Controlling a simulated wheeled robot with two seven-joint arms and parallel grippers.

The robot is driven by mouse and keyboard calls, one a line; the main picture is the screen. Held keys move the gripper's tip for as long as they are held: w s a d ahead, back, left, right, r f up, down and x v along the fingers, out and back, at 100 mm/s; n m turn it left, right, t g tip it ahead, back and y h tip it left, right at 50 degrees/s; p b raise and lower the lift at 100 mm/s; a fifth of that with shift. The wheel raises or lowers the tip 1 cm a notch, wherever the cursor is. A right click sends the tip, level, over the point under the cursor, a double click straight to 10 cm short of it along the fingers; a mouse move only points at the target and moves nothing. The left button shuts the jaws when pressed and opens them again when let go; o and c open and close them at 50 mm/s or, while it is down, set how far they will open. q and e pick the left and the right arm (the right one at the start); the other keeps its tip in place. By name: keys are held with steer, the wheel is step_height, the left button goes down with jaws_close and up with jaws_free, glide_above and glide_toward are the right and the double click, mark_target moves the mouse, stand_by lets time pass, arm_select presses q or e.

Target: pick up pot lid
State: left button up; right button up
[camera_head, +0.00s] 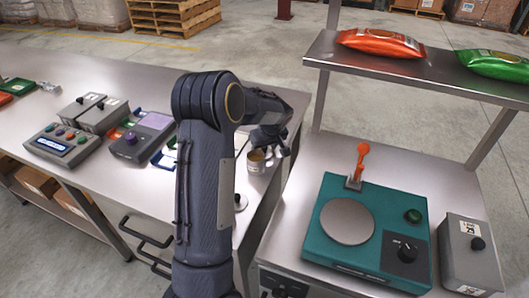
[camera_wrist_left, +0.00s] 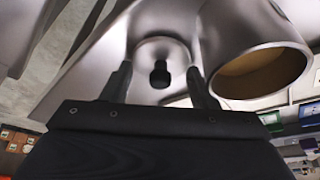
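The pot lid (camera_wrist_left: 145,47), a round grey metal disc with a black knob (camera_wrist_left: 160,74), is ahead of my left gripper (camera_wrist_left: 158,70) in the left wrist view. The gripper is open, with one finger on either side of the knob in the picture and a gap on both sides. In the head view my left gripper (camera_head: 270,138) is over the right end of the long table, and my arm hides part of the table there. My right gripper is not in view.
A metal pot (camera_head: 257,165) stands close by the left gripper; it is large at right in the wrist view (camera_wrist_left: 255,45). The long steel table (camera_head: 75,178) carries several control boxes. A teal hotplate (camera_head: 312,235) and grey box (camera_head: 468,255) stand right, below a shelf (camera_head: 365,67) with packets.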

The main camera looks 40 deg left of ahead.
arm_select(q)
steer(key=shift+c, duration=1)
steer(key=shift+r, duration=0.1)
steer(key=shift+r, duration=0.2)
step_height(320, 180, up, 3)
steer(key=shift+r+p, duration=0.2)
steer(key=shift+p, duration=0.95)
steer(key=s+d+r, duration=0.4)
steer(key=s+r, duration=0.5)
steer(key=s, duration=0.4)
steer(key=shift+w+a+f+b, duration=0.3)
steer(key=shift+w+f+b, duration=0.65)
steer(key=shift+f, duration=0.1)
steer(key=shift+w+a+f+b, duration=0.25)
steer(key=shift+w+f+b, duration=0.65)
steer(key=shift+w+f, duration=0.1)
steer(key=shift+w+a+f+b, duration=0.3)
steer(key=shift+w+f+b, duration=0.65)
steer(key=shift+f, duration=0.1)
